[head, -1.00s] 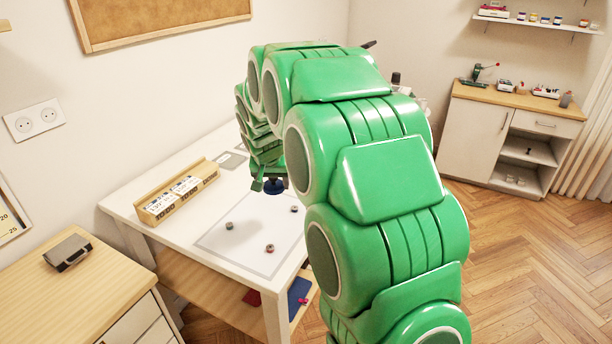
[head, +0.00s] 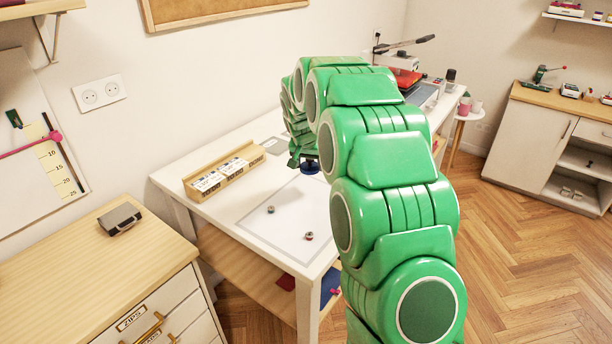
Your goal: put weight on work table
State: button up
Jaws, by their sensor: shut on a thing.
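The white work table (head: 218,210) stands in the middle of the head view, against the wall. My gripper (head: 308,163) points down over the table, largely hidden behind my green arm. It is shut on a dark blue round thing (head: 310,169), which looks like the weight; only its lower part shows. I cannot tell whether this weight touches the tabletop or hangs just above it.
Two small round pieces (head: 271,210) (head: 309,236) lie in the outlined pale area (head: 288,217) of the tabletop. A wooden box (head: 222,178) with white labelled packs stands behind them. A wooden drawer cabinet (head: 75,262) is at the left. My arm hides the table's right part.

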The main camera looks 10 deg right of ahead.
send_over(306, 181)
jog(key=s, duration=0.1)
jog(key=shift+a+f, duration=0.2)
jog(key=shift+f, duration=3.3)
jog(key=shift+s+f, duration=0.1)
jog(key=shift+f, duration=1.45)
jog(key=shift+f, duration=0.1)
jog(key=o, duration=1.5)
jog(key=shift+c, duration=0.2)
